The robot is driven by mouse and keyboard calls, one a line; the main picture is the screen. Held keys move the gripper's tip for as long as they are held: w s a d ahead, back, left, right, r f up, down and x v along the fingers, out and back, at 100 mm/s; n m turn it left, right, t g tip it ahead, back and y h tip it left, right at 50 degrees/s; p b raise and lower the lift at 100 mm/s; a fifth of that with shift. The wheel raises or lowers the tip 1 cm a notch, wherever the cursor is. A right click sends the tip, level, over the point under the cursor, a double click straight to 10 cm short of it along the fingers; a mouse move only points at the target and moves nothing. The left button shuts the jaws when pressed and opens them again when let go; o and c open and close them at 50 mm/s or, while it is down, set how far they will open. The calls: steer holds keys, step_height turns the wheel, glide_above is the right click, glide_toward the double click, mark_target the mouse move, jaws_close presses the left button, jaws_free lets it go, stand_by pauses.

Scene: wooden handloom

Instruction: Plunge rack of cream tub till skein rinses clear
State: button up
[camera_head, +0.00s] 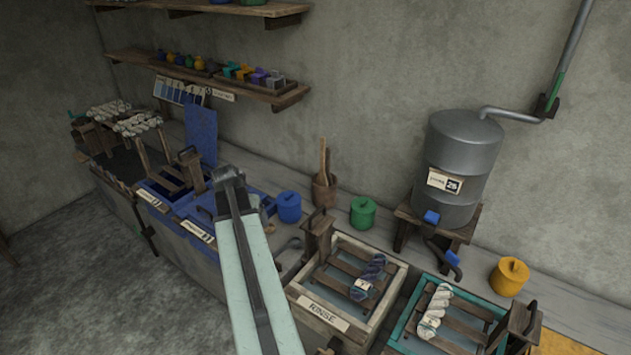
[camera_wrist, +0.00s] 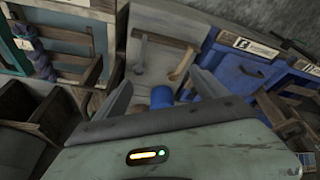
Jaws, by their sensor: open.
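The cream tub (camera_head: 389,306) has a pale wooden rim and a RINSE label (camera_head: 323,313) on its front, in the head view. Its slatted wooden rack (camera_head: 342,291) sits within the rim, over bluish water, with a wooden upright handle (camera_head: 318,236) at the back left. A dark blue skein (camera_head: 368,276) with paler patches lies on the slats; it also shows at the left of the wrist view (camera_wrist: 35,58). My gripper (camera_wrist: 163,90) is open and empty in the wrist view, fingers apart, with the rack to its left. In the head view I cannot make out its fingers.
A teal tub (camera_head: 400,333) with a white skein (camera_head: 435,310) stands right of the cream tub. Blue vats (camera_head: 185,240) stand left. A blue jar (camera_head: 289,207), green jar (camera_head: 363,212), yellow jar (camera_head: 509,276) and metal tank (camera_head: 460,160) are along the wall.

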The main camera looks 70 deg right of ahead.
mark_target(317, 211)
steer(key=s+d+r+m+p, duration=0.1)
steer(key=s+d+m, duration=0.1)
steer(key=s+d, duration=0.3)
steer(key=s+d+r+m+g+p, duration=0.1)
steer(key=s+d+r, duration=0.1)
steer(key=s+d, duration=0.2)
steer(key=s+d+r+m+h+p, duration=0.1)
steer(key=s+d+r+m, duration=0.1)
steer(key=s+d, duration=0.3)
steer(key=shift+s+d+r+m+g, duration=0.15)
steer(key=shift+s, duration=0.95)
steer(key=shift+s+d+r+m+g, duration=0.1)
steer(key=shift+s+d+m+g, duration=0.05)
steer(key=shift+s, duration=0.95)
step_height(317, 211, down, 9)
steer(key=b, duration=0.9)
steer(key=shift+a+f, duration=0.1)
steer(key=shift+c, duration=0.3)
jaws_close()
